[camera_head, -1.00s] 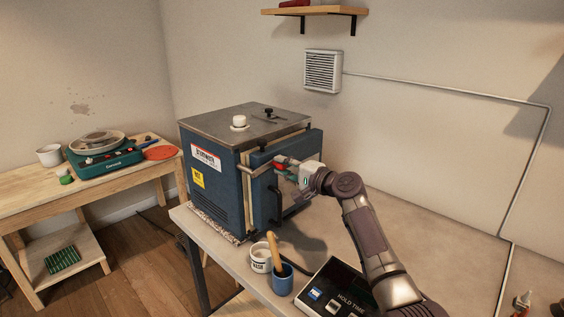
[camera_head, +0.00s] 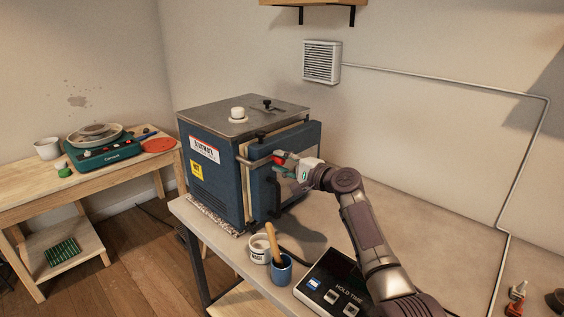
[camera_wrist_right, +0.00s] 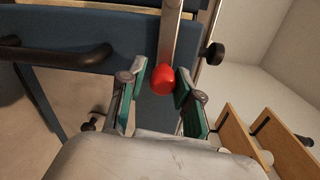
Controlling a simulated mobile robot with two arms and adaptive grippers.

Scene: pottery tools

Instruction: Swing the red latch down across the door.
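The blue kiln (camera_head: 215,165) stands on the table, with its door (camera_head: 292,142) on the right-hand front. The latch is a metal bar (camera_head: 255,161) with a red knob (camera_head: 279,159), and it reaches out nearly level beside the upper door. My right gripper (camera_head: 283,167) is at the knob. In the right wrist view, the red knob (camera_wrist_right: 164,80) sits between the green-padded fingers of the right gripper (camera_wrist_right: 161,84). The right finger is close to it and a narrow gap shows at the left. Whether either finger touches it is unclear. My left gripper is not in view.
A black door handle (camera_head: 274,197) is below the latch. A white cup (camera_head: 258,250) and a blue cup (camera_head: 281,270) with a wooden tool stand in front, beside a control box (camera_head: 335,292). The tabletop right of my arm is mostly clear.

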